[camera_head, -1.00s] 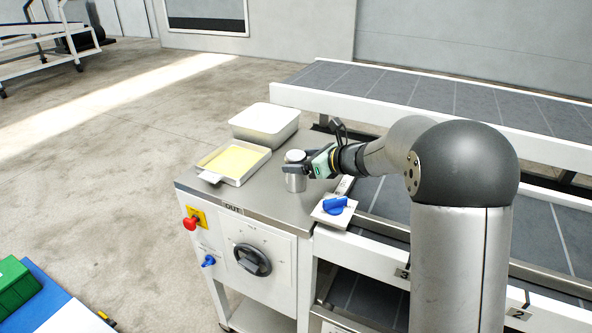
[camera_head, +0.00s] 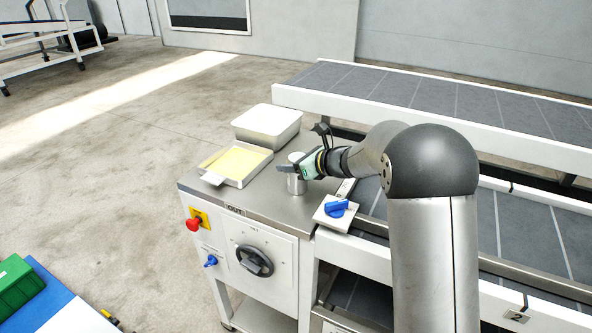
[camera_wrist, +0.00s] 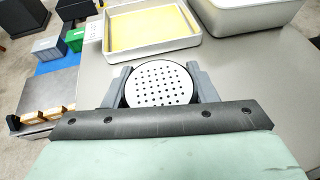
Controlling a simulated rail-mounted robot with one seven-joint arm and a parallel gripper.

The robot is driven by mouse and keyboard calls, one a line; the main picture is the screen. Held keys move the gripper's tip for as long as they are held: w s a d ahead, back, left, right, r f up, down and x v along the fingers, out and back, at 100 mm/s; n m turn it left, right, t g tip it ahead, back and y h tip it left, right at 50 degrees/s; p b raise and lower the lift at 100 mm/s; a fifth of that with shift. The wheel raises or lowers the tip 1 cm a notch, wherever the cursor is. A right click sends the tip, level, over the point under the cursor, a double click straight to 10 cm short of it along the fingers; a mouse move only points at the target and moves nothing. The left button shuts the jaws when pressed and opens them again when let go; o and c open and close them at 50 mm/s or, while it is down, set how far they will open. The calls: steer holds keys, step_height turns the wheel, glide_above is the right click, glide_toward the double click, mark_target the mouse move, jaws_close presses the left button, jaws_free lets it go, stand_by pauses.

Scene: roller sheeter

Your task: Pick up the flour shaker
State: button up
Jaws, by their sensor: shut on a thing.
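The flour shaker (camera_head: 297,184) is a small metal cylinder standing upright on the steel top of the machine's end cabinet. In the wrist view its round white lid with many small holes, the shaker top (camera_wrist: 158,84), faces the camera between the fingers. My gripper (camera_head: 290,170) reaches in from the right, its fingers on either side of the shaker near its upper part. In the wrist view my gripper (camera_wrist: 160,82) has one grey finger on each side of the lid, closed on it. Whether the base is off the steel top cannot be told.
A shallow tray (camera_head: 262,156) with a yellow sheet and a deeper white bin (camera_head: 268,116) stand behind and left of the shaker. A blue knob (camera_head: 337,208) on a white plate is at the right. Conveyor belts (camera_head: 440,105) extend right.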

mark_target(294, 156)
steer(key=shift+r, duration=0.1)
steer(key=shift+r, duration=0.25)
steer(key=r, duration=0.3)
steer(key=shift+s+d+r, duration=0.15)
steer(key=shift+s+d, duration=0.05)
steer(key=shift+d, duration=0.05)
steer(key=s+d+r+m+t+h+b, duration=0.1)
steer(key=s+d+r+m+t+h, duration=0.2)
steer(key=d, duration=0.7)
steer(key=s+d+r+m+t+h+b, duration=0.1)
steer(key=s+d+r+m+t+h, duration=0.2)
steer(key=s+d+r+m+h, duration=0.5)
steer(key=shift+s+d+r+b, duration=0.3)
steer(key=shift+s+d+r, duration=0.95)
steer(key=shift+s+r, duration=1.4)
steer(key=shift+w+r, duration=0.55)
